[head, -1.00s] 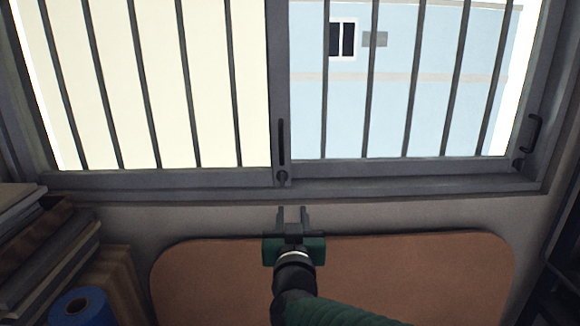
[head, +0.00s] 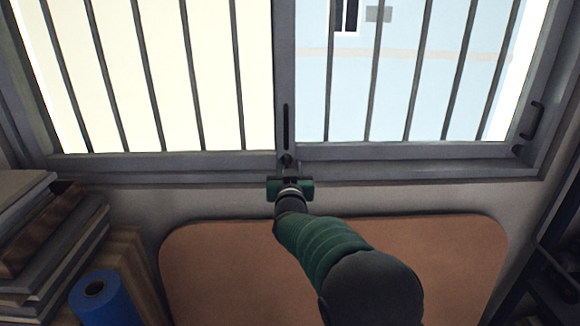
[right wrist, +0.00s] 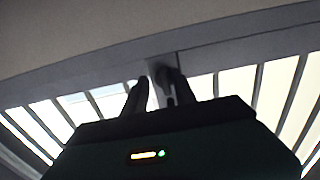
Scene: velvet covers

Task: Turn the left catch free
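The left catch (head: 286,160) is a small dark round fitting at the foot of the window's middle upright, below a long dark slot. My right gripper (head: 289,180) is just below and in front of it. In the right wrist view my right gripper (right wrist: 157,98) has its two dark fingers apart, and the catch (right wrist: 161,74) shows near the right finger, partly hidden by it. I cannot tell whether they touch. My left gripper is in neither view.
A second catch (head: 518,150) sits at the right end of the window frame, under a dark pull handle (head: 531,121). Bars cross the window. A brown rounded panel (head: 200,270) lies below. Stacked boards (head: 50,240) and a blue roll (head: 104,300) stand at the left, dark shelving (head: 560,260) at the right.

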